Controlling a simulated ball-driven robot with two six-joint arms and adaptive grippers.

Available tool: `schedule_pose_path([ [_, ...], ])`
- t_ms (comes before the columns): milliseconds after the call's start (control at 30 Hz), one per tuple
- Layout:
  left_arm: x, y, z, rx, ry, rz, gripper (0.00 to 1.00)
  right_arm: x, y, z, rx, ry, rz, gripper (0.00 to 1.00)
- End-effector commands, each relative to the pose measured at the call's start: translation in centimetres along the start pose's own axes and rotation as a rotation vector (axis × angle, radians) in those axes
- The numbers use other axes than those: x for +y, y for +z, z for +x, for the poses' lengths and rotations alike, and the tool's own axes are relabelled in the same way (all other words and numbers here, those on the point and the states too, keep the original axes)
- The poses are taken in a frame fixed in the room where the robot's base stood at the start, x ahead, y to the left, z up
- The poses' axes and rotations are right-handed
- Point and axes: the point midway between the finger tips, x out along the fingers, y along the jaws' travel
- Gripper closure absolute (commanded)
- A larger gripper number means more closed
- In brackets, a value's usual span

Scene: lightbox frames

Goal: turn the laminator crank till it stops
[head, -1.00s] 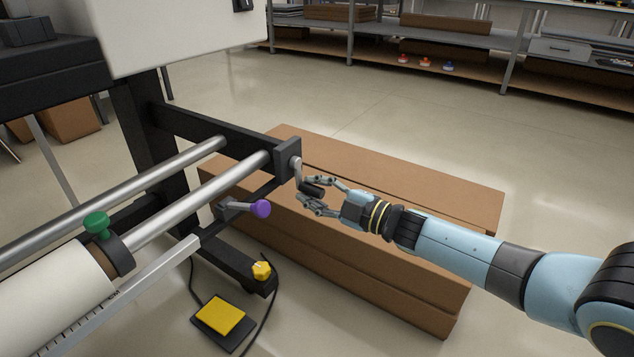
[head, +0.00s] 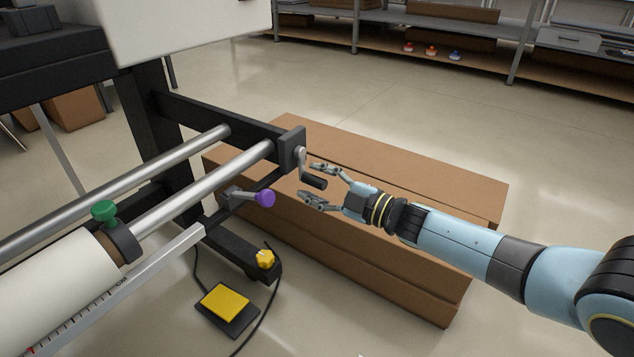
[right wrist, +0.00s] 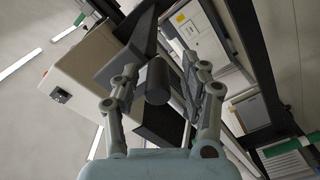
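The laminator crank is a short grey arm on the black end block (head: 292,150) of the roller frame, with a dark cylindrical handle (head: 314,182) at its lower end. My right gripper (head: 308,181) is open, with its fingers spread above and below the handle. In the right wrist view the dark handle (right wrist: 157,82) sits between the two open fingers of my right gripper (right wrist: 165,85), with a visible gap on the right side. The handle looks close to the left finger; I cannot tell whether they touch. My left gripper is not in view.
A lever with a purple knob (head: 265,198) sticks out just left of the gripper. Brown boxes (head: 400,245) lie below the crank. A yellow knob (head: 264,259) and a yellow foot pedal (head: 224,300) are lower down. Open floor lies beyond.

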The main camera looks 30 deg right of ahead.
Motion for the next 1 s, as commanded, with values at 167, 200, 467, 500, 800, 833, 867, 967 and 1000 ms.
schedule_pose_path([
  [167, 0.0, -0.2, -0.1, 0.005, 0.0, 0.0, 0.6, 0.1, 0.0, 0.0, 0.001, 0.001, -0.001, 0.55],
  [200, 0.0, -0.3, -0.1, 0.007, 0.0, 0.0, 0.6, 0.1, 0.0, -0.1, 0.001, 0.001, -0.001, 0.55],
  [467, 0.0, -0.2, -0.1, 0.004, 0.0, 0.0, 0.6, 0.0, 0.1, -4.2, -0.001, -0.003, -0.001, 0.55],
  [500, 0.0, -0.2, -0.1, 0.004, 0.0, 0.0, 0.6, -0.1, 0.0, -5.2, -0.001, -0.003, -0.002, 0.55],
  [800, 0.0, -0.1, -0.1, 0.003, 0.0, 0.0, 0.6, 0.0, 0.0, -10.8, 0.0, -0.002, -0.001, 0.55],
  [833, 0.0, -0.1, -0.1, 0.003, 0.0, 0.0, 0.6, 0.0, 0.0, -11.1, 0.0, -0.002, 0.0, 0.55],
  [867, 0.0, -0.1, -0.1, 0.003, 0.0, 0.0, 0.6, 0.0, 0.0, -11.4, 0.0, -0.001, 0.0, 0.55],
  [967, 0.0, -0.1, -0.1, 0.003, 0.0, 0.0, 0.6, 0.0, 0.0, -11.9, 0.0, 0.0, -0.001, 0.55],
  [1000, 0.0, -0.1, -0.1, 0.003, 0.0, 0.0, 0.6, 0.0, 0.0, -12.0, 0.0, 0.001, 0.0, 0.55],
])
